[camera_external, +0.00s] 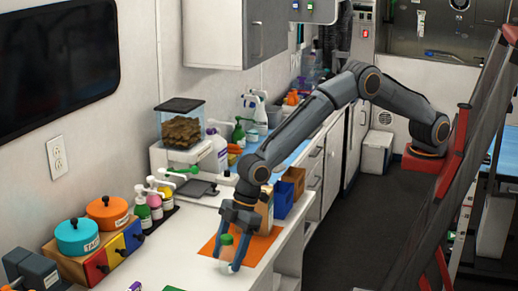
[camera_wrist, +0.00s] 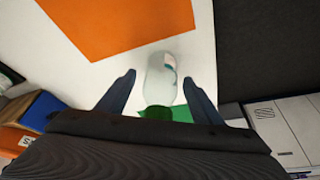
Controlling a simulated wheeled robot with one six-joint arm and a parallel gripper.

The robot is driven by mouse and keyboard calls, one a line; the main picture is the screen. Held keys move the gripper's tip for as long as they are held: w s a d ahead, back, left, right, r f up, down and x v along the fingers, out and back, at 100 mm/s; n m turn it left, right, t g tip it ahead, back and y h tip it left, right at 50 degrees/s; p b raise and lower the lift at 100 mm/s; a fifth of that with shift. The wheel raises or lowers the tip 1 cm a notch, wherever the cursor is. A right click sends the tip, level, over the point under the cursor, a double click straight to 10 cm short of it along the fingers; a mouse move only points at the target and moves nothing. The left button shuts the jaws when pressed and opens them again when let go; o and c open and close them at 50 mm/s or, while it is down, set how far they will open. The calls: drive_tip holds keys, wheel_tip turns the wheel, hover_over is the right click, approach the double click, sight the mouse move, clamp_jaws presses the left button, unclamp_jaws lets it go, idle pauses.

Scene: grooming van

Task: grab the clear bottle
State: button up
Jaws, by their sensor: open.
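The clear bottle (camera_wrist: 161,80) has a green cap and a small label. In the wrist view it lies between the two open fingers of my gripper (camera_wrist: 158,85), with a gap on both sides. In the external view the bottle (camera_external: 226,251) is on the white counter by the front edge of the orange mat (camera_external: 257,246). My gripper (camera_external: 236,243) reaches down over it with its fingers on either side.
Blue (camera_external: 284,199) and brown boxes stand behind my gripper. Pump bottles (camera_external: 155,200) and a rack with coloured drawers and lidded pots (camera_external: 77,238) stand to the left. A green item lies near the bottle. The counter's right edge is close, with dark floor beyond.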

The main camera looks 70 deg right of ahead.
drive_tip(key=shift+w+a+f, duration=0.1)
drive_tip(key=shift+f, duration=0.25)
drive_tip(key=c, duration=1.1)
drive_tip(key=shift+r, duration=0.1)
drive_tip(key=shift+c, duration=0.2)
